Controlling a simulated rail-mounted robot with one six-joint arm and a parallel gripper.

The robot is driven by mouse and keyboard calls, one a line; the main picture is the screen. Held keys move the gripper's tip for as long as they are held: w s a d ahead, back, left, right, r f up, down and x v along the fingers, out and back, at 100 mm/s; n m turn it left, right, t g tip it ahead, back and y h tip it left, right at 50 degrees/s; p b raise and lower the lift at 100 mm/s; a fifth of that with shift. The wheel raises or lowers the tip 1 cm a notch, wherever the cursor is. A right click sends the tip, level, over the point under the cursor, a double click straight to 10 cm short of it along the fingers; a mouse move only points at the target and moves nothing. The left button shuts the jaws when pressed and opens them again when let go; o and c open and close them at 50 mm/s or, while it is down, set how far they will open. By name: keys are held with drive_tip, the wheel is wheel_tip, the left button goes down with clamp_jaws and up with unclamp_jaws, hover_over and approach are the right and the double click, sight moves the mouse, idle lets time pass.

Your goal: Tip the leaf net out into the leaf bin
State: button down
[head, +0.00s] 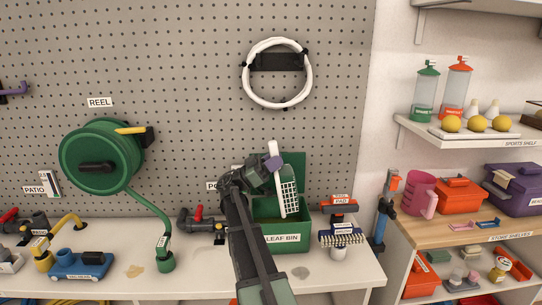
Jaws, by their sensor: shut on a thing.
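The leaf net (288,194) has a white frame and handle with dark mesh and hangs upright, tilted slightly, over the leaf bin. My gripper (273,165) is shut on the upper part of the net, near its white handle. The leaf bin (291,237) is a green box with a white label and a raised back panel; it stands on the bench against the pegboard. My arm hides the bin's left part, and its inside is mostly hidden. I cannot tell whether leaves are in the net.
A green hose reel (101,155) and a white hose loop (278,74) hang on the pegboard. A blue toy-like cleaner (80,264) sits at the left.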

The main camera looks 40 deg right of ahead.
drive_tip(key=s+d+t+y+p, duration=0.8)
drive_tip(key=s+d+y+p, duration=0.25)
drive_tip(key=p, duration=0.55)
wheel_tip(320, 180, down, 10)
drive_tip(key=d+t+y+b, duration=0.2)
drive_tip(key=t+y, duration=0.2)
drive_tip(key=shift+s+d+r+t+y, duration=0.25)
drive_tip(key=shift+s+t+y, duration=0.05)
drive_tip(key=shift+t+y, duration=0.1)
drive_tip(key=shift+s, duration=0.1)
